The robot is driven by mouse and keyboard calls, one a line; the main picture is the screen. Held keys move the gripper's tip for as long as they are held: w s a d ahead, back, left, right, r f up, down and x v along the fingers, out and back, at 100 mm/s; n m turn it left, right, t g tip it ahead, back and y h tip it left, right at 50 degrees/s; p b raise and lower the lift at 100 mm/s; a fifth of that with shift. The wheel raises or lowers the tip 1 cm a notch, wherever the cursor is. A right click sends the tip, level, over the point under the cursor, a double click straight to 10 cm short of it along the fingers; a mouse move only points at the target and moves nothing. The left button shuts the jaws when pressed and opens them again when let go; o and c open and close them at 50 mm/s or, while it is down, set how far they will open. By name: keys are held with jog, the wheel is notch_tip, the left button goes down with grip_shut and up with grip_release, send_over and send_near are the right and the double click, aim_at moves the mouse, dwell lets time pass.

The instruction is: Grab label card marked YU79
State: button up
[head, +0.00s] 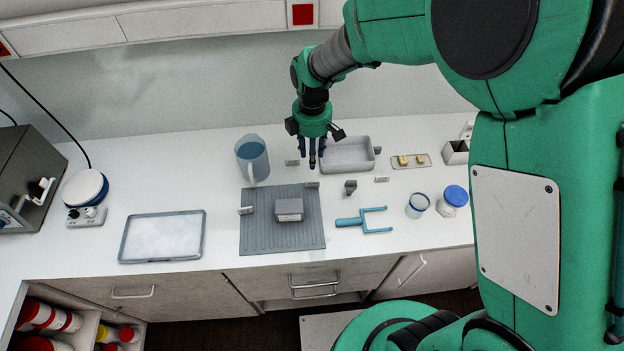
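Several small grey cards stand or lie on the white counter. One card (292,162) is left of my gripper, one (312,184) is at the mat's back edge, and one (245,210) is on the mat's left side. Another card (381,179) lies to the right, and one (377,150) is by the grey tray. Their print is too small to read, so I cannot tell which is marked YU79. My gripper (313,156) points down above the counter, in front of the grey tray's left end. Its dark blue fingers are apart, with nothing visible between them.
A blue jug (252,160) stands left of my gripper, and the grey tray (349,154) is just right of it. A grey block (289,210) sits on the ribbed mat (282,238). A blue fork-shaped tool (364,219) and jars (453,200) are to the right.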

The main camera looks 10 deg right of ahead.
jog(key=shift+f, duration=0.15)
jog(key=b, duration=0.1)
send_over(312, 184)
jog(key=shift+w+f, duration=0.2)
jog(key=shift+f, duration=1.95)
jog(key=shift+w+f, duration=0.2)
jog(key=shift+f, duration=1.9)
jog(key=shift+f+b, duration=0.4)
jog(key=shift+f, duration=2.15)
jog(key=shift+c, duration=0.6)
grip_shut()
